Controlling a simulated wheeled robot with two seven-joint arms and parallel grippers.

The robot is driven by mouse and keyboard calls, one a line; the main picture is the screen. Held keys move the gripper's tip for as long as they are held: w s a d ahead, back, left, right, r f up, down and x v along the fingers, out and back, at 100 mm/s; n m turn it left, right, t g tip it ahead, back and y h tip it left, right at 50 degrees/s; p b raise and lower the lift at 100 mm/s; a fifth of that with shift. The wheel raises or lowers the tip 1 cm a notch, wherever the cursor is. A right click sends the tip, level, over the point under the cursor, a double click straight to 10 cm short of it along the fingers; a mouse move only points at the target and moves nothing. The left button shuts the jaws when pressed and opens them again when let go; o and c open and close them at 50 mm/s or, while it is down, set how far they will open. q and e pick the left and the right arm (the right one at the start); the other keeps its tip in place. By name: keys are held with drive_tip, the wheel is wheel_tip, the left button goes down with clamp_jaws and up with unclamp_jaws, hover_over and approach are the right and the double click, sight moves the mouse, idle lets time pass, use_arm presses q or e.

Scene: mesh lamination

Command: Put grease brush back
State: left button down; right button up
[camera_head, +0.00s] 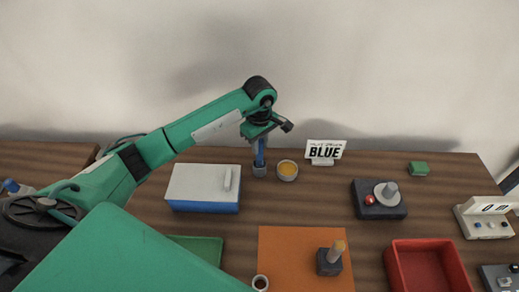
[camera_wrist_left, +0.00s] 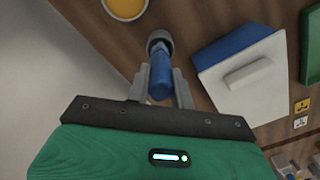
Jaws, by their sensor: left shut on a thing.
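The grease brush (camera_head: 260,158) has a blue handle and stands roughly upright. My left gripper (camera_head: 259,147) is shut on its handle, and the brush also shows between the fingers in the left wrist view (camera_wrist_left: 160,78). A small grey round holder (camera_head: 260,171) sits on the table directly below the brush. In the left wrist view the brush's lower end overlaps the mouth of this holder (camera_wrist_left: 158,38); how deep it sits inside is hidden. A grey cup of yellow-orange grease (camera_head: 287,170) stands just right of the holder. My right gripper is not in view.
A white-lidded blue box (camera_head: 203,186) is close on the left. A BLUE sign (camera_head: 325,152) stands behind right.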

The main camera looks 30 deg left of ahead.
sight(260, 152)
use_arm(q)
wheel_tip(260, 152, down, 3)
drive_tip(key=shift+s+p, duration=0.1)
drive_tip(key=shift+p, duration=0.4)
drive_tip(key=shift+f, duration=0.4)
drive_tip(key=shift+f, duration=0.15)
drive_tip(key=c, duration=1.2)
unclamp_jaws()
drive_tip(key=shift+c, duration=0.2)
